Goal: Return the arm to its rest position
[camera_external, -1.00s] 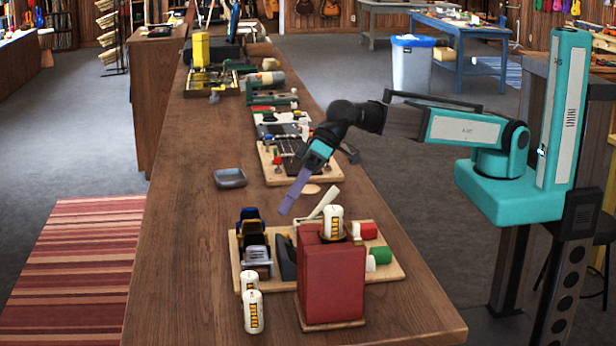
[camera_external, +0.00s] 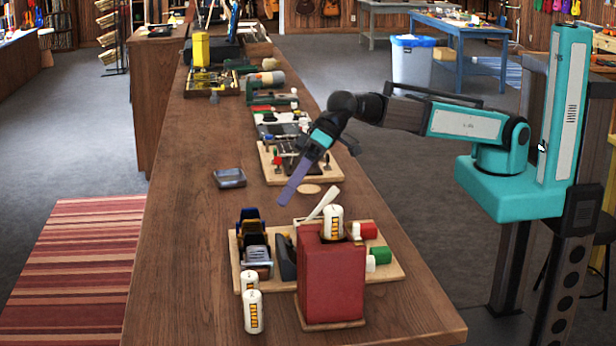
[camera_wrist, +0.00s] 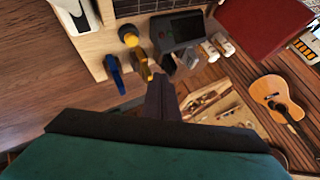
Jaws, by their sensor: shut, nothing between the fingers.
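My teal and dark arm reaches left from its teal column over the wooden bench (camera_external: 195,235). My gripper (camera_external: 286,205) points down and left above the bench, just behind the wooden board with tools (camera_external: 395,268). Its fingers are shut and hold nothing. In the wrist view the closed dark fingers of my gripper (camera_wrist: 162,88) show in the middle, with the teal wrist body filling the bottom.
A red box (camera_external: 331,278) stands at the front with a white cylinder (camera_external: 333,222) on top. Two white cylinders (camera_external: 253,312) stand to its left. A grey dish (camera_external: 229,178) lies behind. More tool boards (camera_external: 275,170) line the bench. The bench's left side is clear.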

